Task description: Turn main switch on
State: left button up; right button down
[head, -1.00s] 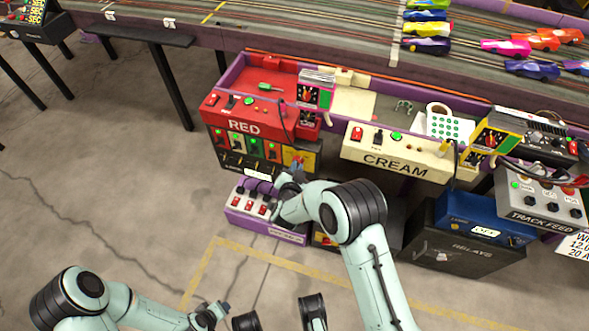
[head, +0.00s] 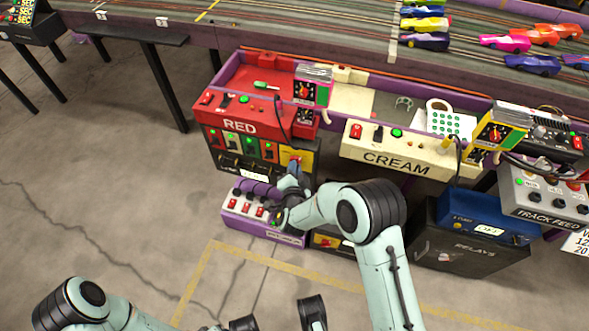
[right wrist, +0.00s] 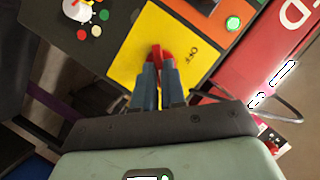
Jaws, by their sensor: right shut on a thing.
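The main switch is a red handle (right wrist: 157,56) on a yellow plate (right wrist: 150,35), set in the dark front panel under the red station. The yellow plate also shows in the head view (head: 297,157), partly behind my right gripper (head: 293,172). In the right wrist view, the blue fingertips of my right gripper (right wrist: 160,66) are shut on the red handle. The handle's exact angle is partly hidden by the fingers. My left gripper is barely in the head view, at the bottom edge.
A purple box (head: 262,234) with red switches stands on the floor close below my right gripper. The cream station (head: 395,152) is to the right, with a dark relay box (head: 470,245) below it. A green lamp (right wrist: 233,23) is lit near the plate.

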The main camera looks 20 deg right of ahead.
jog(key=c, duration=1.2)
grip_release()
jog(key=shift+w, duration=0.1)
pick_arm(q)
jog(key=w+d+r+t+p, duration=0.1)
jog(key=w+r+p, duration=0.2)
jog(key=w+r, duration=0.2)
jog(key=shift+r+t, duration=0.15)
jog(key=shift+t, duration=0.25)
pick_arm(e)
jog(key=v, duration=1.3)
jog(key=shift+a+r, duration=0.1)
jog(key=shift+r, duration=0.05)
